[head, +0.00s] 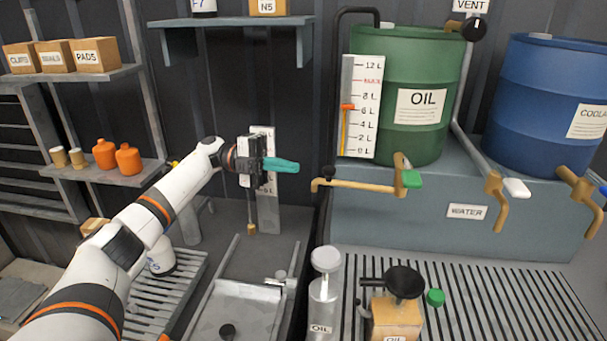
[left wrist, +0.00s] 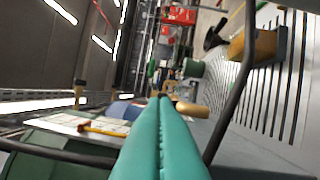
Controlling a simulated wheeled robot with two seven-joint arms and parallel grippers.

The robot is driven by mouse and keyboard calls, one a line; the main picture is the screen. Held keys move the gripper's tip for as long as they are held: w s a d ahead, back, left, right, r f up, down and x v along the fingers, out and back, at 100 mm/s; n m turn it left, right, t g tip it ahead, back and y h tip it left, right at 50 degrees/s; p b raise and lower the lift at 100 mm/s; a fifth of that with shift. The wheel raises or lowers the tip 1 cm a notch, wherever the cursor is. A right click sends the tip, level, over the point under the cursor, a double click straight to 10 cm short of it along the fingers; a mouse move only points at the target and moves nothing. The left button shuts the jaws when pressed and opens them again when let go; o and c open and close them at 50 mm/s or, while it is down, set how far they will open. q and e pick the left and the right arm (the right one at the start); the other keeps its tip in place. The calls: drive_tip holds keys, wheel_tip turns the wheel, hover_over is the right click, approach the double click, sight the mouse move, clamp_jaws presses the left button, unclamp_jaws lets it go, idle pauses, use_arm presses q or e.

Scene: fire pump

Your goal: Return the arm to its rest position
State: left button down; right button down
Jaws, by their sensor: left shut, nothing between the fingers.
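My left arm reaches in from the left in the head view, white with orange bands. Its gripper (head: 281,164) has teal fingers that are closed together and empty, pointing right toward the oil drum's tap pipe. The closed teal fingers (left wrist: 162,140) also fill the lower middle of the left wrist view. The gripper hangs in the air in front of a grey upright plate (head: 268,212), left of the brass tap pipe (head: 352,185) and apart from the green OIL drum (head: 425,60). My right gripper does not show.
A blue drum (head: 545,90) stands right of the green one on a grey WATER base (head: 400,230). A level gauge (head: 362,105) stands by the green drum. An oil can (head: 395,318) and a metal oil bottle (head: 324,300) stand on the slatted bench. Shelves (head: 110,172) are at left.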

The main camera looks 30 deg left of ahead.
use_arm(q)
drive_tip(key=shift+s+a+r, duration=0.1)
drive_tip(key=shift+s+a, duration=0.15)
drive_tip(key=shift+a, duration=0.15)
